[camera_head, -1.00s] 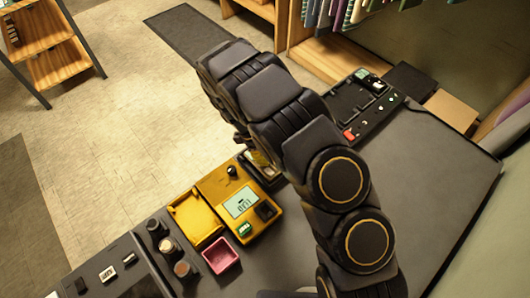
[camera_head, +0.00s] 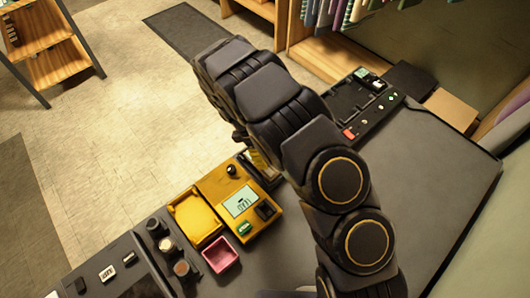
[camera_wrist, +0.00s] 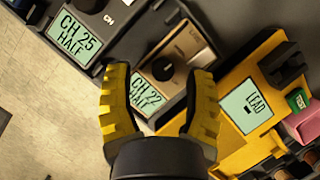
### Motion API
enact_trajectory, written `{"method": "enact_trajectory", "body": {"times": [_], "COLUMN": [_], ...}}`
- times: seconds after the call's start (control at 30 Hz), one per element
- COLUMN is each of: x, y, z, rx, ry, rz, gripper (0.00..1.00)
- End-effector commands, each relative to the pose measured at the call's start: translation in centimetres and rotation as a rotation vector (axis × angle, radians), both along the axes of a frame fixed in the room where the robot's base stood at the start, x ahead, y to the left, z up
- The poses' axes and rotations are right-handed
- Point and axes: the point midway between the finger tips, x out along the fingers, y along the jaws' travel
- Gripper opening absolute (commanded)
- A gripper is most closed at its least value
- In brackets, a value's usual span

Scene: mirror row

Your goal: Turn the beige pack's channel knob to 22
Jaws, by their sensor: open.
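The beige pack (camera_wrist: 188,40) shows in the wrist view, with a dark round knob (camera_wrist: 162,69) on its face. Its screen (camera_wrist: 146,94) reads CH 22 and, below, what looks like HALF; a finger partly covers it. My gripper (camera_wrist: 160,73) is open, its yellow-padded fingers on either side of the knob in the picture. I cannot tell whether either finger touches it. In the head view, my arm hides most of the pack and gripper.
A dark pack reading CH 25 HALF (camera_wrist: 75,43) sits to the upper left in the wrist view. A yellow tester (camera_head: 218,186) stands close by, with a pink tray (camera_head: 221,256) beside it. A black case (camera_head: 355,104) lies beyond my arm.

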Motion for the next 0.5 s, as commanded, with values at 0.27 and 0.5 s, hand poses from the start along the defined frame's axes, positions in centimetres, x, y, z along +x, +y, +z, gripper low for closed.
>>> {"method": "enact_trajectory", "body": {"times": [0.27, 0.5], "x": [0.4, 0.3], "y": [2.3, 3.8], "z": [5.1, 9.0], "rx": [0.006, 0.003], "ry": [-0.009, -0.001], "rz": [0.003, 0.000], "gripper": [0.53, 0.53]}}
